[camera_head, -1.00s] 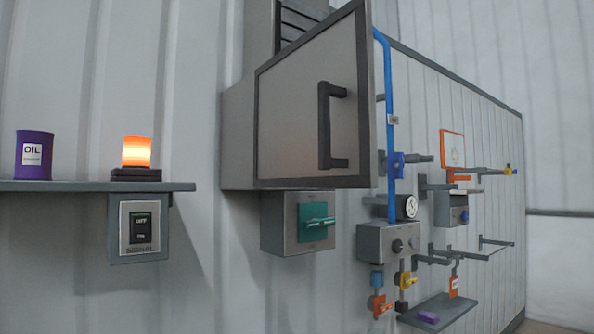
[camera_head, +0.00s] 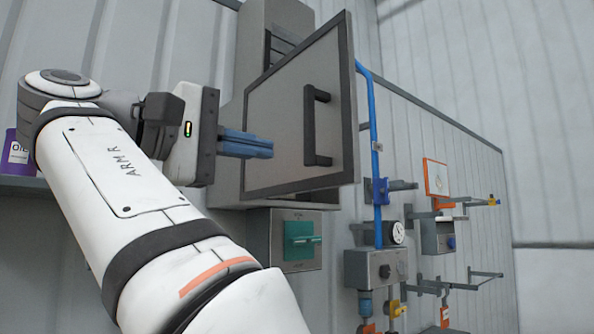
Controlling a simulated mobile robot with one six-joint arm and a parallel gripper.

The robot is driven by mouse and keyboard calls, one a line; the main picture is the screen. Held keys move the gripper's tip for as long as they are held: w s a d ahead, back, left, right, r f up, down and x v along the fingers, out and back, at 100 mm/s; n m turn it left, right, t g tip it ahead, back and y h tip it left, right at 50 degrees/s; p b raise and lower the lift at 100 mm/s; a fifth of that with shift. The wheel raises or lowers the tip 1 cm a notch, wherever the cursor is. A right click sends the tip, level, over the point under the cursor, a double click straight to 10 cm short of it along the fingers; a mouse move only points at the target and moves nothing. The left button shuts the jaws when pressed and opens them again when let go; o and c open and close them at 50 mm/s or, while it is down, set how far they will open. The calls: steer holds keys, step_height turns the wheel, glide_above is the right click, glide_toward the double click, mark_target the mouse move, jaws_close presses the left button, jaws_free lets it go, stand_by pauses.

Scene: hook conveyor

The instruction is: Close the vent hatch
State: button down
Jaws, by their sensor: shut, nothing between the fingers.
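The vent hatch (camera_head: 285,115) is a grey panel with a dark frame and a black bar handle (camera_head: 310,125). It stands swung open from the grey vent housing (camera_head: 229,165), with dark louvres (camera_head: 283,42) showing behind its top edge. My gripper (camera_head: 270,149) has blue fingers, which are shut and empty. In the picture the fingertips lie over the lower left part of the hatch, left of the handle. I cannot tell whether they touch the panel.
A box with a teal switch (camera_head: 302,241) hangs below the vent. A blue pipe (camera_head: 376,150) runs down right of the hatch to a grey control box (camera_head: 376,270). A purple oil can (camera_head: 14,155) on a shelf is partly hidden behind my arm.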

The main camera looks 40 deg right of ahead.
steer(key=p, duration=1)
glide_toward(348, 163)
steer(key=d, duration=0.6)
steer(key=shift+w+d, duration=0.1)
steer(key=shift+d, duration=0.3)
